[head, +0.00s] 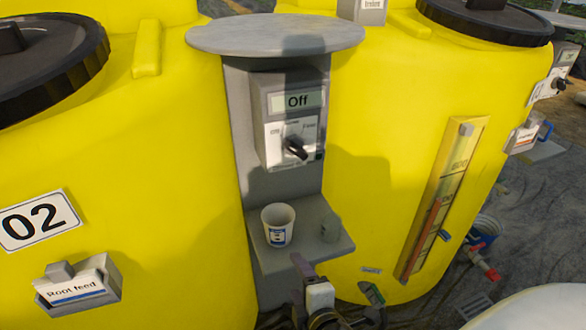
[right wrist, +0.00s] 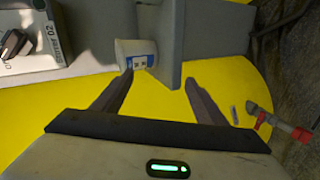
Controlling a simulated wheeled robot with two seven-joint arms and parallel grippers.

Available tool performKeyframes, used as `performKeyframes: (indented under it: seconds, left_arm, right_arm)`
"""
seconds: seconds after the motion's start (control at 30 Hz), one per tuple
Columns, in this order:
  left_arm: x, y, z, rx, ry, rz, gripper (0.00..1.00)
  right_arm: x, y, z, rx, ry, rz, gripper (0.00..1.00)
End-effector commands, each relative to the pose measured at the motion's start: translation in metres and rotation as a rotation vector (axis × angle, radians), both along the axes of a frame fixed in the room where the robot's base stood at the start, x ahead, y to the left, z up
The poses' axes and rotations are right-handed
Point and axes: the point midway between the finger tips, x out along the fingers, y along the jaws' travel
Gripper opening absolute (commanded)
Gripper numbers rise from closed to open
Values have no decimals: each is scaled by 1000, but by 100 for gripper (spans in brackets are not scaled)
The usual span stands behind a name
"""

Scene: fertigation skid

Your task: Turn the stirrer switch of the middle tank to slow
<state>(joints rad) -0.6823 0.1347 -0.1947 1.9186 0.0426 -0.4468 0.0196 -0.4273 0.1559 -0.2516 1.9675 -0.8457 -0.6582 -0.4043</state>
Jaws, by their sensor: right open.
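The stirrer switch box (head: 290,132) is fixed to a grey post between two yellow tanks. Its display (head: 297,101) reads "Off". Its black knob (head: 295,148) sits below the display, slanted, with markings too small to read surely. In the right wrist view the knob (right wrist: 14,44) shows at the upper left edge, next to a plate (right wrist: 62,38) reading "Stirrer 02". My right gripper (head: 312,280) is open and empty, below the box and in front of the small shelf. Its open fingers (right wrist: 159,78) show in the right wrist view. My left gripper is not in view.
A white and blue cup (head: 277,226) stands on the grey shelf (head: 330,245) below the box, close to my right gripper. A round grey top (head: 276,34) overhangs the box. A gauge (head: 440,205) is on the right tank. A "Root feed" holder (head: 78,284) is on tank 02.

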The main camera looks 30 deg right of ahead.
Motion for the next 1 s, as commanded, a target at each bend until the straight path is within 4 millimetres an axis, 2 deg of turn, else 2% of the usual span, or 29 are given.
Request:
performKeyframes:
  seconds: [0.03, 0.13, 0.2, 0.3, 0.4, 0.57, 0.77, 1.0]
  left_arm:
    - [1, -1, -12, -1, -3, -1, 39]
    - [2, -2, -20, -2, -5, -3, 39]
    - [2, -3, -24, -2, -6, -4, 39]
    - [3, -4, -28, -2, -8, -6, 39]
    - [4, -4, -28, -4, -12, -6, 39]
    - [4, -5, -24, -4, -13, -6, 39]
    - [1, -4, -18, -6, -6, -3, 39]
    - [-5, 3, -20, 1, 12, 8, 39]
  right_arm:
    - [21, -11, 22, -180, -60, 12, 66]
    - [44, -30, 76, -514, -146, -3, 66]
    - [52, -38, 112, -708, -195, -36, 66]
    - [56, -44, 153, -912, -242, -90, 66]
    - [55, -45, 179, -1035, -267, -132, 66]
    - [61, -50, 198, -1100, -281, -158, 66]
    - [89, -66, 208, -1100, -280, -158, 66]
    - [124, -86, 218, -1097, -280, -157, 66]
